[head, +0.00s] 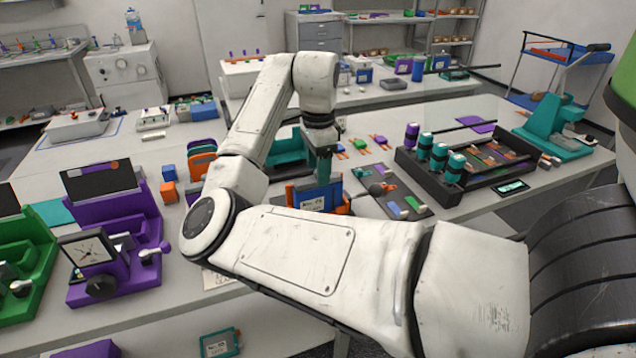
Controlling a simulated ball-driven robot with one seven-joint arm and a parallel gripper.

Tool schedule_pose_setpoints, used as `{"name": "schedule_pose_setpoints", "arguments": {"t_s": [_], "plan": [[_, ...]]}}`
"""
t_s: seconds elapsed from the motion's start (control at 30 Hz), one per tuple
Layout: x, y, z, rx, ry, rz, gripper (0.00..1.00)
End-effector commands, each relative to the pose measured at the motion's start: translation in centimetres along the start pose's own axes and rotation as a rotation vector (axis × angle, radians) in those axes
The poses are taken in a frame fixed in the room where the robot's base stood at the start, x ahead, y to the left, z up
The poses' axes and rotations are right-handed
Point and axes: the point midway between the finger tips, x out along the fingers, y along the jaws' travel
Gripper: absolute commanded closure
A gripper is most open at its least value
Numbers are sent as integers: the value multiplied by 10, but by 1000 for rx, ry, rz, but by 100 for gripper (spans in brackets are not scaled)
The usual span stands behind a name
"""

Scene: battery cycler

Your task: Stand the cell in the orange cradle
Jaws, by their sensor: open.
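My gripper (323,150) points down at the middle of the bench, below the dark wrist. Its jaws are open, though the fingers are small and hard to make out. A teal upright piece (323,168), perhaps the cell, shows directly under it. I cannot tell whether the fingers touch it. My forearm hides part of the cradle's lower side. The foot of the teal piece is hidden behind the blue block, so I cannot see what it rests on.
A black tray (427,190) to the right holds several upright teal cells (438,156) and a purple one (411,136). A purple fixture (125,240) with a dial stands at left, a teal press (548,130) at far right. Small orange and blue blocks lie left of the cradle.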

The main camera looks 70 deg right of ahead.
Motion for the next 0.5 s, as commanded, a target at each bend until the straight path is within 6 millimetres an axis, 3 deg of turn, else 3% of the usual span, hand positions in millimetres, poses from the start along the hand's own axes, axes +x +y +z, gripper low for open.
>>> {"name": "schedule_pose_setpoints", "arguments": {"t_s": [0.2,0.5], "plan": [[-43,0,1,0,-3,-1,40],[-64,0,0,-1,0,1,40]]}}
